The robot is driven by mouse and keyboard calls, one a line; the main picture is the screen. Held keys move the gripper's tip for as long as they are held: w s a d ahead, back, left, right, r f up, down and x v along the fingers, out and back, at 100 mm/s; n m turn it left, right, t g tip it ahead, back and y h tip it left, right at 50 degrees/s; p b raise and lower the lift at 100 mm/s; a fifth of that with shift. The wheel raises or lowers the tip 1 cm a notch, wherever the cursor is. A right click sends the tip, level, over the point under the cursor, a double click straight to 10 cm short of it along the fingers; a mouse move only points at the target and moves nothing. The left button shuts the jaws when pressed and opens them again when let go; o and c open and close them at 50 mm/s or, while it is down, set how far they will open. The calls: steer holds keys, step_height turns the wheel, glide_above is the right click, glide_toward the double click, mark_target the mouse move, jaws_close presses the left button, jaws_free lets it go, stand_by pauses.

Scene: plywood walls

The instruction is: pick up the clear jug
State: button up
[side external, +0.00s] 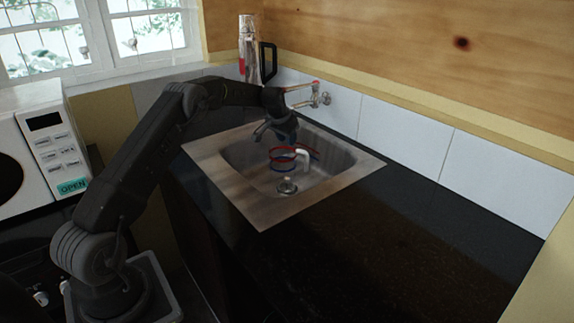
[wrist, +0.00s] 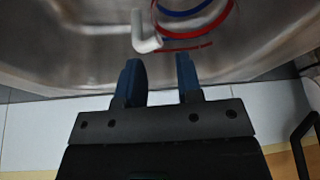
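The clear jug (side external: 283,167) sits in the sink. Its body is nearly invisible, marked by red and blue bands, with a white handle (side external: 303,156) on the right. In the wrist view the jug's bands (wrist: 197,34) are at the top, cut off by the frame edge, and the white handle (wrist: 146,40) points down toward the fingers. My gripper (side external: 284,138) is over the sink, just above the jug. In the wrist view my gripper (wrist: 159,60) has its two blue fingers apart with nothing between them. The handle end appears just beyond the fingertips; exact depth is unclear.
The steel sink (side external: 225,170) is set in a black counter (side external: 400,235), which is bare at the right. Wall taps (side external: 315,98) are behind the sink. A silver and red container with a black handle (side external: 268,62) stands in the back corner. A microwave (side external: 45,145) is at left.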

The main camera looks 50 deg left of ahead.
mark_target(292, 148)
steer(key=shift+x, duration=2.85)
steer(key=shift+w+d, duration=0.1)
steer(key=shift+d, duration=0.05)
steer(key=shift+c, duration=0.4)
jaws_close()
steer(key=shift+r, duration=0.1)
